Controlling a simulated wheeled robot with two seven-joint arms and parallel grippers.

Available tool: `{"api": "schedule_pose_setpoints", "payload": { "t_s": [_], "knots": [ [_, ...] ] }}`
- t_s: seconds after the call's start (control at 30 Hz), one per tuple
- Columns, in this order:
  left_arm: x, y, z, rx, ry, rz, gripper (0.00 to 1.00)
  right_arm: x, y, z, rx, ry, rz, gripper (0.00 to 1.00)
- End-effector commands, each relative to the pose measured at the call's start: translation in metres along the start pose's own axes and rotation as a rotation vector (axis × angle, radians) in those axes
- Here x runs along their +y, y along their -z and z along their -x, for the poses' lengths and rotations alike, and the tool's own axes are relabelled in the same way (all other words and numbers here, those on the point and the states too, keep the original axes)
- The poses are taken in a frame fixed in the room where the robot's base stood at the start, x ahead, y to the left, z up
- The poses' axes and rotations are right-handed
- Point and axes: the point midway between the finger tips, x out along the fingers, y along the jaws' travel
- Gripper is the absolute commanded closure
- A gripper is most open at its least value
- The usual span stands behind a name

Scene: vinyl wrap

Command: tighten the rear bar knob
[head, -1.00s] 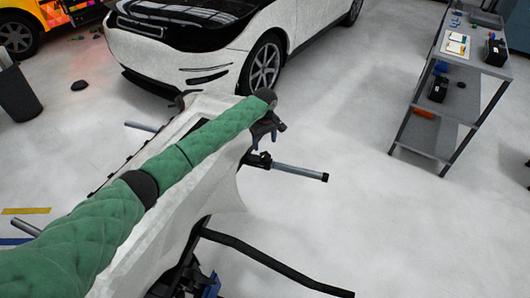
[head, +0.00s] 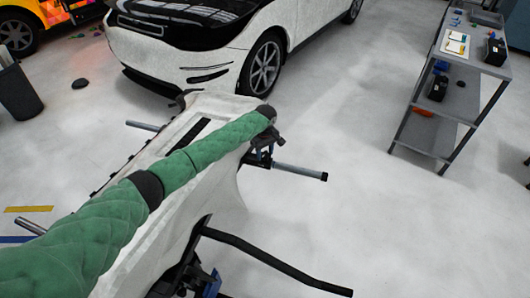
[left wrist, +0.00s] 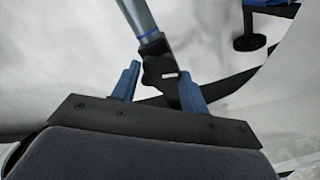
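A grey bar (head: 298,171) with a dark end cap sticks out to the right from under a white panel (head: 222,172) at its far end. A black knob or clamp piece (left wrist: 160,66) sits at the bar's root in the left wrist view, where the bar (left wrist: 136,16) runs up and away. My left gripper (head: 262,150) is at that root, partly hidden by its own arm. In the left wrist view, its two blue fingers (left wrist: 160,88) stand apart on either side of the black piece, with a gap at the left finger. My right gripper is out of view.
A long black bar (head: 275,260) juts out at the near right of the stand. A grey shelf cart (head: 430,135) stands at the right, a white car (head: 190,60) behind, a dark bin (head: 20,92) at the left. Floor right of the panel is clear.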

Motion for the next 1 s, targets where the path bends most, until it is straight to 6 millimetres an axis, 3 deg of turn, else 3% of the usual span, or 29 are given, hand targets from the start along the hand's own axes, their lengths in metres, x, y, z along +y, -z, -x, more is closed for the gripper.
{"api": "schedule_pose_setpoints", "payload": {
  "t_s": [0.03,0.1,0.57,1.0],
  "knots": [
    [0.0,0.0,0.0,0.0,0.0,0.0,0.66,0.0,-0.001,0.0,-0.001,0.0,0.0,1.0],
    [0.0,0.0,0.0,0.0,0.0,0.0,0.79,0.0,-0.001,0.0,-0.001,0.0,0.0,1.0],
    [0.0,0.0,0.001,-0.001,0.0,-0.098,0.79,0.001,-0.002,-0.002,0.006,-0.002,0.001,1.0],
    [0.0,0.0,0.001,-0.002,0.0,-0.477,0.79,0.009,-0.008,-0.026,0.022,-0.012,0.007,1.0]
  ]
}}
